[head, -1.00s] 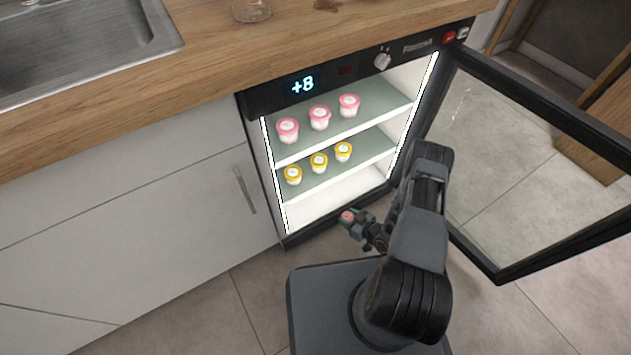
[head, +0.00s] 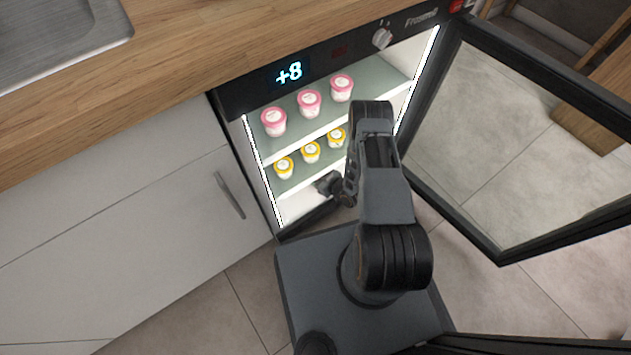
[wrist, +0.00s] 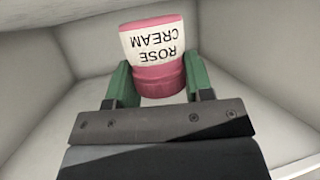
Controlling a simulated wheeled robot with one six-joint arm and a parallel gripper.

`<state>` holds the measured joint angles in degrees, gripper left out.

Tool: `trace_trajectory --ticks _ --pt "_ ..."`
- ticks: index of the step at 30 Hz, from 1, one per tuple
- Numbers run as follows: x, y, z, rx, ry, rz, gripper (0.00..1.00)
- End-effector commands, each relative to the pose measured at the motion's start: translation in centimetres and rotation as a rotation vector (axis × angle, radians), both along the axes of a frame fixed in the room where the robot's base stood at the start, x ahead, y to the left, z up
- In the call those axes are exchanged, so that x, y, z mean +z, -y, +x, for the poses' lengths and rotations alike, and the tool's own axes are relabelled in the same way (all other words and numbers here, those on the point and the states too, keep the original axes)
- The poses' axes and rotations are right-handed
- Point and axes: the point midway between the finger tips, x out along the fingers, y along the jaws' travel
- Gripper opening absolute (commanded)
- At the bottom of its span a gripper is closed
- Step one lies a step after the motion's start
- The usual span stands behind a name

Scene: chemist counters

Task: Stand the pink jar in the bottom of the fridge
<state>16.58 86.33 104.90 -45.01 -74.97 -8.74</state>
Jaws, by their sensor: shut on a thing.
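The pink jar (wrist: 155,52) shows in the wrist view, with a white label reading "ROSE CREAM", upside down in the picture. My gripper (wrist: 158,82) is shut on its pink part, with a green finger on each side. Pale compartment walls surround it. In the head view my wrist (head: 328,184) reaches into the lit fridge (head: 345,52) below the lower shelf, and the jar is hidden there. The bottom of the fridge (head: 296,207) is white and partly visible. I cannot tell whether the jar touches it.
Several pink-lidded pots (head: 309,104) stand on the upper shelf and yellow-lidded pots (head: 311,152) on the lower shelf, close above my arm. The glass door (head: 500,135) is open to the right. A white cabinet (head: 110,210) is at the left.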

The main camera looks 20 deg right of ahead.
Motion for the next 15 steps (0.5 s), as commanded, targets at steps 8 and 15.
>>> trace_trajectory --ticks 8,15 --pt "-2.5 0.2 0.0 -0.004 0.0 -0.001 0.2" --pt "-4.0 0.4 0.2 -0.01 0.001 0.0 0.2"
